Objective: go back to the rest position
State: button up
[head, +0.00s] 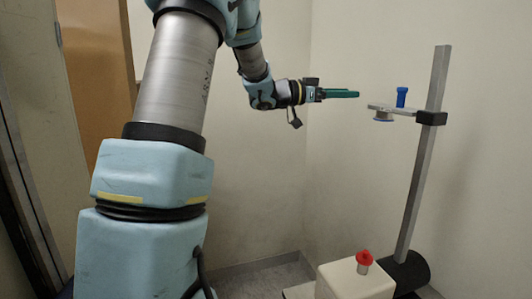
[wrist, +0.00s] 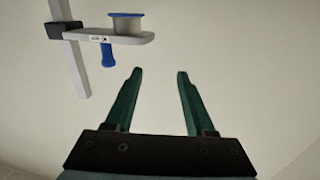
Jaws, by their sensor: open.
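My gripper (head: 357,94) is held out level at upper right of centre in the head view, with green fingers. In the wrist view my gripper (wrist: 158,75) is open, with nothing between its fingers. Its tips stop a little short of a small grey shelf arm (head: 385,107), which carries an upright blue knob (head: 402,96) on top and a grey cylinder (head: 383,117) below. In the wrist view the blue knob (wrist: 107,55) and the grey cylinder (wrist: 127,26) show at the upper left, apart from the fingers.
A metal post (head: 420,160) holds the shelf arm through a black clamp (head: 431,118). At its foot stands a white box (head: 350,282) with a red-topped piece (head: 364,259). Pale walls close in behind, and a brown door (head: 100,70) is at the left.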

jog(key=w+a+f+n+t+y, duration=0.4)
jog(key=w+a+n+t+y, duration=0.15)
jog(key=a+t, duration=0.2)
jog(key=s+a+f+n+y, duration=0.3)
jog(key=a+f+n+y, duration=0.4)
jog(key=a+f, duration=0.55)
jog(key=s+a+f+n+g+y, duration=0.1)
jog(key=s+a+f+g, duration=0.1)
jog(key=s, duration=0.6)
jog(key=s+a+f+n+g+y, duration=0.1)
jog(key=s+a+f+g+y, duration=0.1)
jog(key=s+a+f, duration=0.3)
jog(key=s+a+f+n+g+y, duration=0.1)
jog(key=s+a+f+g+y, duration=0.1)
jog(key=s, duration=0.9)
jog(key=shift+a+f+g, duration=0.75)
jog(key=shift+a+g, duration=0.45)
jog(key=shift+g, duration=0.05)
